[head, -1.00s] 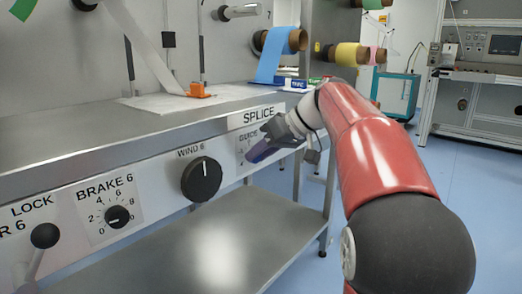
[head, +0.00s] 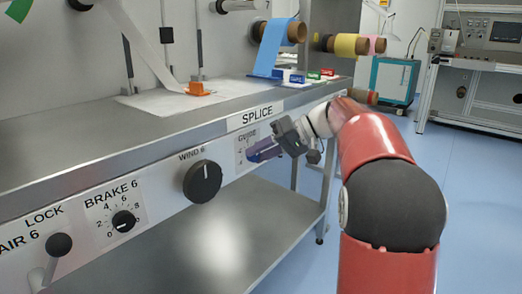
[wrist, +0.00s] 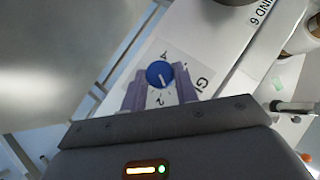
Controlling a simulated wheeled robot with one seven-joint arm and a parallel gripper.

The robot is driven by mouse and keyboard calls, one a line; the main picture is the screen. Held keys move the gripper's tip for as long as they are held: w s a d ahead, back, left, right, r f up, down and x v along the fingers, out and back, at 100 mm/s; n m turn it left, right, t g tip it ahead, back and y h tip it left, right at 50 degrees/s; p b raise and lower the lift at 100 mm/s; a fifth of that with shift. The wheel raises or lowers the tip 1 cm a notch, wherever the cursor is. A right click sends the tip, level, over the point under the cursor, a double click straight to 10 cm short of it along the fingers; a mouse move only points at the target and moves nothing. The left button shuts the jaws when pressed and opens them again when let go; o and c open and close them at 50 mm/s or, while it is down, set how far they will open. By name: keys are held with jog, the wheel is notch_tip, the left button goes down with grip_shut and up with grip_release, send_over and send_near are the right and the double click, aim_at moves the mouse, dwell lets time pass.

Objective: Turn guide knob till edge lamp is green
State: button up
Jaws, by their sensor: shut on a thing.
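The blue guide knob (wrist: 160,74) sits on a pale dial plate in the wrist view, with the digits 4 and 2 beside it and a white pointer line on its face. My gripper (wrist: 160,73) has its two purple fingers on either side of the knob, shut on it. I cannot make out the edge lamp in either view. A small green light shows on my gripper's own body in the wrist view.
The WIND 6 knob (head: 203,181) is just left of the guide plate, with the BRAKE 6 knob (head: 123,221) and LOCK lever (head: 59,244) further left. The steel table top (head: 75,140) is above, a lower shelf (head: 235,250) below. Blue floor is open at right.

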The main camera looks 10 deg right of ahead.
jog(key=o, duration=1)
jog(key=v, duration=0.8)
jog(key=shift+p, duration=0.4)
jog(key=shift+f, duration=0.1)
